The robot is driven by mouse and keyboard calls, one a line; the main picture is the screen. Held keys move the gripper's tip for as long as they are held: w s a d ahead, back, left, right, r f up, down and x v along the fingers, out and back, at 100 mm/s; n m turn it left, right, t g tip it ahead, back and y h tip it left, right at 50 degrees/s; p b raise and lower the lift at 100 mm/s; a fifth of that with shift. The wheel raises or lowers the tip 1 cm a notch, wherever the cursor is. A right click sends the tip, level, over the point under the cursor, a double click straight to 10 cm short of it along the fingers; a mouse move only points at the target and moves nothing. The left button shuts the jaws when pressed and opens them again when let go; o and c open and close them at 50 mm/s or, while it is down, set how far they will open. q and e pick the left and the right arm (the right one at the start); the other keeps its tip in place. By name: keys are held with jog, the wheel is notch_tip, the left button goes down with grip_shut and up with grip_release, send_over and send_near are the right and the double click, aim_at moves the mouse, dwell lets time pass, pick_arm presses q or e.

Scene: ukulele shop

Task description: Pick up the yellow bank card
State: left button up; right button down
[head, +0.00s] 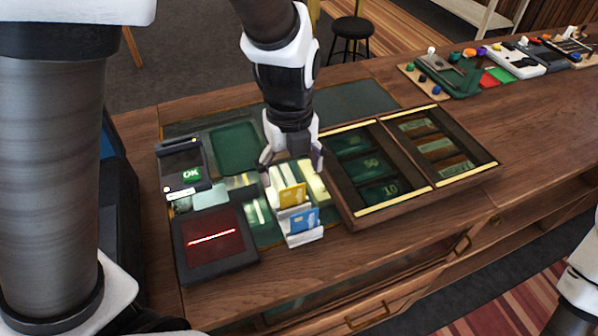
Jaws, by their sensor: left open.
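The yellow bank card (292,196) stands upright in a small white card holder (303,238) on the counter. A blue card (303,221) stands in the same holder, in front of the yellow one. My left gripper (291,163) points down just behind and above the yellow card, with its fingers spread to either side and nothing between them. I cannot tell whether a finger touches the holder. My right gripper is not in view.
A card terminal reading OK (181,168) and a dark scanner with a red line (213,243) stand left of the holder. An open cash tray with banknotes (478,179) lies close on the right. The wooden counter front (370,240) is clear.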

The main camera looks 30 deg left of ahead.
aim_at(292, 189)
pick_arm(q)
jog(key=shift+s+d+f+p, duration=0.15)
jog(key=shift+f+p, duration=0.1)
jog(key=shift+f, duration=0.25)
jog(key=shift+s+f+p, duration=0.15)
jog(key=shift+f+p, duration=0.05)
jog(key=shift+f, duration=0.25)
jog(key=f, duration=0.2)
jog(key=w+f, duration=0.1)
jog(key=f, duration=0.1)
jog(key=shift+a+f, duration=0.1)
jog(key=shift+a, duration=0.15)
jog(key=shift+s+d+r, duration=0.15)
jog(key=shift+s+r, duration=0.05)
jog(key=c, duration=0.8)
jog(key=shift+c, duration=0.2)
